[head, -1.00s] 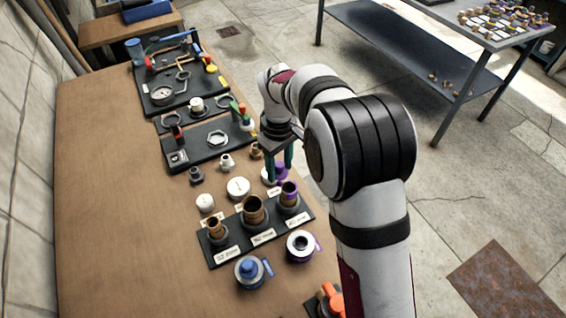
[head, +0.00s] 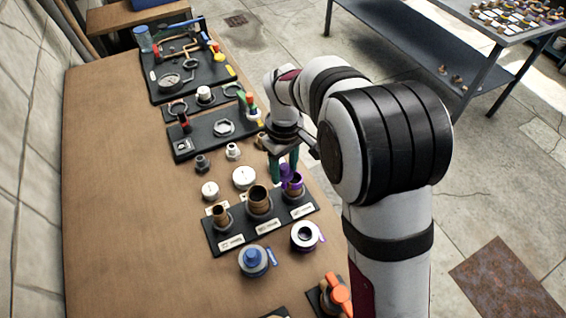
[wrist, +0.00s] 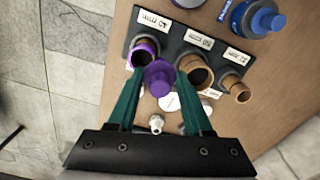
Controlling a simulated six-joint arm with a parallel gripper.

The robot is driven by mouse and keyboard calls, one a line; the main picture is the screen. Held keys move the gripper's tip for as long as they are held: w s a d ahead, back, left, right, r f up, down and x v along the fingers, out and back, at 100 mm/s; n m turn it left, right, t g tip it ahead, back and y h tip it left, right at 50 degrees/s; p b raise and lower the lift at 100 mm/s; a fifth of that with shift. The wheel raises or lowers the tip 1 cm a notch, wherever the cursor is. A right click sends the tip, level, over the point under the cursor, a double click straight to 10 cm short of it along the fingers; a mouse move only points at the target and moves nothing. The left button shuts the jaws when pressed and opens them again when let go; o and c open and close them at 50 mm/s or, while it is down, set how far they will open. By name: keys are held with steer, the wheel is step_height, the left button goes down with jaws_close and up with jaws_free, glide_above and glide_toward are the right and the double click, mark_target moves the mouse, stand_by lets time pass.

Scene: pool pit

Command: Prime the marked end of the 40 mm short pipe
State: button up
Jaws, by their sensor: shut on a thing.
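My gripper (wrist: 158,76) has two green fingers and is shut on a purple piece with a round body and a narrower tip, seemingly the dauber (wrist: 160,78). The 40 mm short pipe (wrist: 143,53) stands upright in the black rack, behind the label reading 40 mm, with purple around its upper end. The purple piece is right beside the pipe's upper end; I cannot tell whether they touch. In the head view my gripper (head: 284,172) is over the rack's right end, and the pipe (head: 296,187) is partly hidden by the purple piece.
Two other brown pipes stand in the black rack (head: 240,243). A purple-rimmed can (head: 305,236) and a blue can (head: 254,261) stand in front of it. White caps (head: 244,177) and fittings lie behind. The bench's left side is clear.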

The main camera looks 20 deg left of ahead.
steer(key=shift+s+d, duration=0.35)
steer(key=shift+d, duration=0.3)
steer(key=d, duration=0.1)
steer(key=w+d, duration=0.1)
steer(key=d, duration=0.1)
steer(key=shift+w+d, duration=0.1)
steer(key=shift+w, duration=0.2)
stand_by(0.4)
step_height(320, 180, up, 7)
steer(key=shift+s+d, duration=0.4)
stand_by(0.5)
